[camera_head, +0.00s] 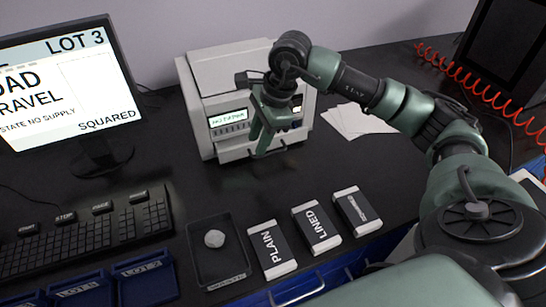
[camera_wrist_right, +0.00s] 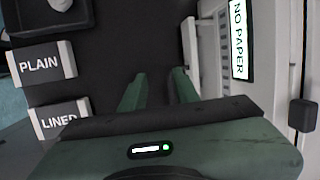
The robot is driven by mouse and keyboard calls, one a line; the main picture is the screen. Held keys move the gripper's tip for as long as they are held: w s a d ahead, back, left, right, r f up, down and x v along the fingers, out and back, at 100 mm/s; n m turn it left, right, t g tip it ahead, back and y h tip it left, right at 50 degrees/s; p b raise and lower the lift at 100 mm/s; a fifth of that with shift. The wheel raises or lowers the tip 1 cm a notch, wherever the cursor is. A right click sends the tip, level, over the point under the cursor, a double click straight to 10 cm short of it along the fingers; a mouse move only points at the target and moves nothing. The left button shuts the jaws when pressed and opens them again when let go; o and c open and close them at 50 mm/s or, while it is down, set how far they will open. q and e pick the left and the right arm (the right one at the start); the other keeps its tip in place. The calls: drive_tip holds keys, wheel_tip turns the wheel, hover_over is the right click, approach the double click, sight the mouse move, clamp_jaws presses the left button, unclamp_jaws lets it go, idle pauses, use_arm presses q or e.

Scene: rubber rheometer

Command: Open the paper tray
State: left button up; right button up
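A pale grey printer (camera_head: 207,80) stands at the back of the black table. Its lit display (camera_head: 229,117) reads NO PAPER in the right wrist view (camera_wrist_right: 238,40). The paper tray cannot be clearly told apart; a light ledge (camera_head: 236,151) runs along the printer's lower front, partly hidden by my gripper. My right gripper (camera_head: 260,143) hangs in front of the printer, pointing down. In the right wrist view its two green fingers (camera_wrist_right: 160,88) are apart with nothing between them, beside a white edge (camera_wrist_right: 190,42) of the printer. My left gripper is not in view.
White sheets (camera_head: 356,121) lie right of the printer. Packs marked PLAIN (camera_head: 272,249) and LINED (camera_head: 316,229), plus a third pack (camera_head: 358,212), lie in front. A dark tray (camera_head: 217,267) holds a pale lump (camera_head: 214,239). A monitor (camera_head: 70,85) and keyboard (camera_head: 85,235) are left.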

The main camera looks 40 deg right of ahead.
sight(278, 151)
drive_tip(key=d+h, duration=0.3)
drive_tip(key=d, duration=0.4)
drive_tip(key=shift+m, duration=0.3)
drive_tip(key=x, duration=0.7)
drive_tip(key=shift+s+a+f, duration=0.2)
drive_tip(key=shift+a, duration=0.15)
clamp_jaws()
idle(0.3)
